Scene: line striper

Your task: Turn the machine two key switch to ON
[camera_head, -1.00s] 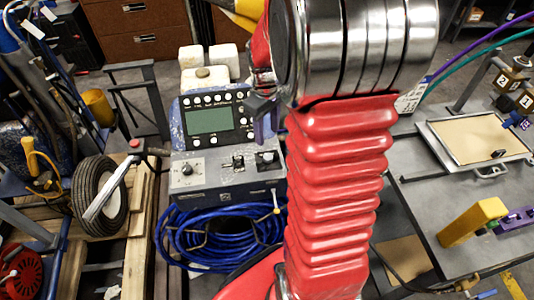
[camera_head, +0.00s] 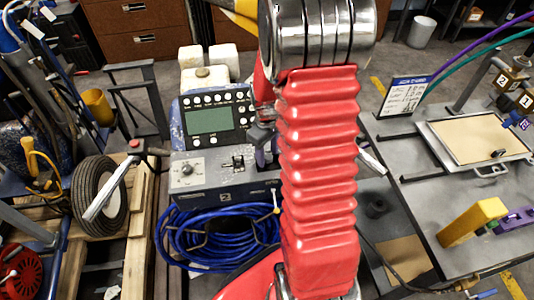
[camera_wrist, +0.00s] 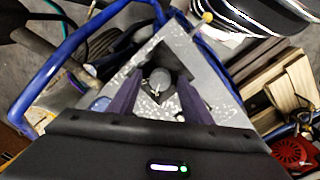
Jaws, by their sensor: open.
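The machine with a screen (camera_head: 208,120) has a grey lower panel (camera_head: 205,190) with a dial (camera_head: 187,169) at left and a small switch (camera_head: 238,163) in the middle. My gripper (camera_head: 264,156) is over the right end of this panel, partly hidden by my red arm. In the wrist view its two purple fingers are open, one on each side of a round key switch (camera_wrist: 160,77) with a small silver key part. Whether the fingers touch it I cannot tell. My gripper and arm hide the switch in the head view.
A blue hose coil (camera_head: 215,236) hangs below the panel. White jugs (camera_head: 208,62) stand behind the screen. A wheel (camera_head: 100,195) and wooden pallet are at left. A metal table (camera_head: 430,205) with a tray and yellow block (camera_head: 472,221) is at right.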

